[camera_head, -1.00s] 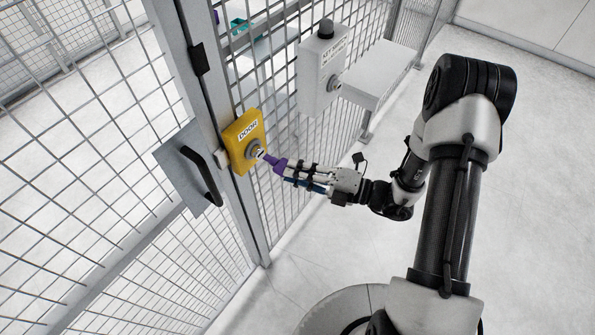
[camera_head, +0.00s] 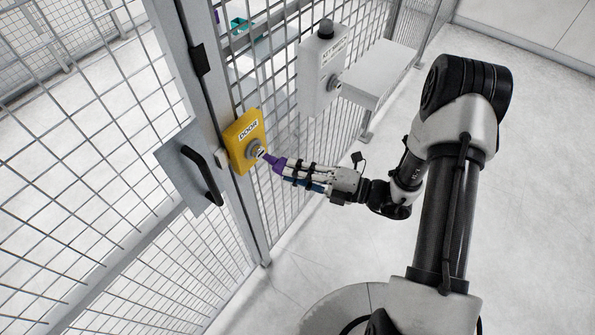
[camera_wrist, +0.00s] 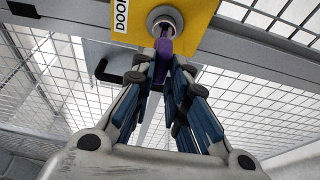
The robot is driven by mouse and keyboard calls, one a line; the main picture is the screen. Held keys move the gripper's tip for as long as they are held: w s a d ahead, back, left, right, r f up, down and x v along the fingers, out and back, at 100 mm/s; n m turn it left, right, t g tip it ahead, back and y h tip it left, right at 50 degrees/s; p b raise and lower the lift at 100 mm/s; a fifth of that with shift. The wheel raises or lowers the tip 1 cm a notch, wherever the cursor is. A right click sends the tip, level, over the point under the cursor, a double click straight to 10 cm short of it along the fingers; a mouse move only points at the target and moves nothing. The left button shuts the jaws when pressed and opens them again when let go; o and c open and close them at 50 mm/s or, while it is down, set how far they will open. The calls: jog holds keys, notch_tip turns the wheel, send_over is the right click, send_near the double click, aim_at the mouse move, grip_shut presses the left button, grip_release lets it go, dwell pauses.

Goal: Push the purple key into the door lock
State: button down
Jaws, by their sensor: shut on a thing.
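The yellow box marked DOOR (camera_head: 245,137) is fixed on the fence post beside the door. Its round metal lock (camera_head: 255,150) faces my gripper; the lock also shows at the top of the wrist view (camera_wrist: 165,20). My gripper (camera_head: 285,168) is shut on the purple key (camera_head: 273,161) and points it at the lock. In the wrist view the purple key (camera_wrist: 162,58) stands between my fingers, its front end at the lock's face. Whether the tip is inside the keyway or only touching it, I cannot tell.
A black door handle (camera_head: 205,177) on a grey plate is left of the box. A grey box with a black knob (camera_head: 322,75) and a light shelf (camera_head: 375,75) are on the fence to the right. Open floor (camera_head: 510,190) lies to the right.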

jog(key=shift+w+a, duration=1)
jog(key=shift+a, duration=0.25)
jog(key=c, duration=1.5)
grip_release()
jog(key=v, duration=1.2)
